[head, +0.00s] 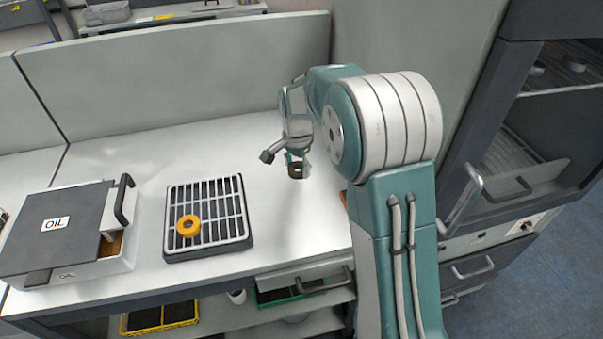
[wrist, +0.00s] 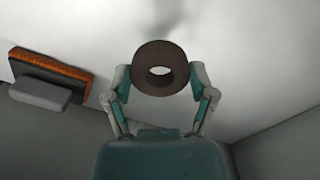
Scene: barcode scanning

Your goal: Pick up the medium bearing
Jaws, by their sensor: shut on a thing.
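The medium bearing appears as a dark brown ring (wrist: 161,89) between my gripper's two fingers in the wrist view. My gripper (wrist: 160,80) is shut on it, with a teal pad against each side. In the head view, the brown ring (head: 296,172) shows just below my gripper (head: 292,160), over the white tabletop. The head view does not clearly show whether it touches the table. My arm hides part of the gripper in that view.
A box marked OIL (head: 75,275) with a dark lid and handle stands farther left. A low partition (head: 180,75) runs behind the white table (head: 130,135). Cabinets stand at the right.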

